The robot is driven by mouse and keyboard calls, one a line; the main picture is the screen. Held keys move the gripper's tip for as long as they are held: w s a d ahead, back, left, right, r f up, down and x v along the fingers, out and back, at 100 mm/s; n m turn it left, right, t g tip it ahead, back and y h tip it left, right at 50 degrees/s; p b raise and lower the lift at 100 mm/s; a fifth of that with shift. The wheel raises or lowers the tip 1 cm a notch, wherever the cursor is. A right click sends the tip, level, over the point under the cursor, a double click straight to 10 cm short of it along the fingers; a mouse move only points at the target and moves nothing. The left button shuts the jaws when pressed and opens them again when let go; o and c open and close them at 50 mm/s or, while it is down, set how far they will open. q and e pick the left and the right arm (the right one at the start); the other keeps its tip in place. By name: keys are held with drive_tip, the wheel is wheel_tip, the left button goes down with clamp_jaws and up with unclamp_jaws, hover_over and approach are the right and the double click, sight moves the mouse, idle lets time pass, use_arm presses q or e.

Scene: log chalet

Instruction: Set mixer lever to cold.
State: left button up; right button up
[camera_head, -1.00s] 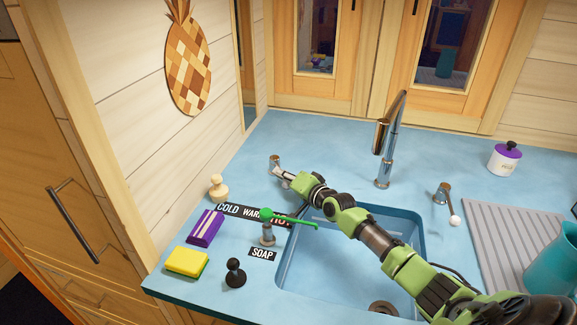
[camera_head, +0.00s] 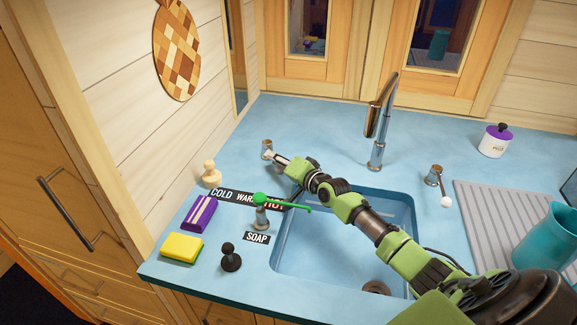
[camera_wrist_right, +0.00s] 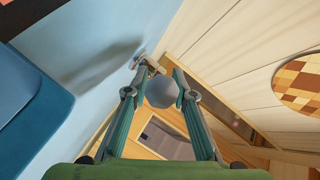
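The mixer lever stands behind the COLD, WARM, HOT label strip (camera_head: 228,195) at the left of the sink. Its metal base (camera_head: 267,147) shows in the head view. Its round pale knob (camera_wrist_right: 162,93) shows in the right wrist view. My right gripper (camera_head: 272,156) reaches across the sink to this knob. In the right wrist view the fingertips (camera_wrist_right: 161,88) sit against both sides of the knob, closed down to its width. The fingers hide most of the lever in the head view. Part of the HOT end of the strip is covered by the green soap lever. My left gripper is out of view.
The soap dispenser with a green lever (camera_head: 285,204) stands near my forearm, with a SOAP label (camera_head: 256,238) before it. A tall faucet (camera_head: 377,140) and a second white-knobbed lever (camera_head: 445,201) stand to the right. A sponge (camera_head: 181,248) and black stopper (camera_head: 231,258) are front left.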

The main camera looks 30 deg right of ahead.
drive_tip(key=v, duration=1.1)
drive_tip(key=shift+d, duration=0.15)
drive_tip(key=shift+r, duration=0.1)
drive_tip(key=shift+c, duration=0.3)
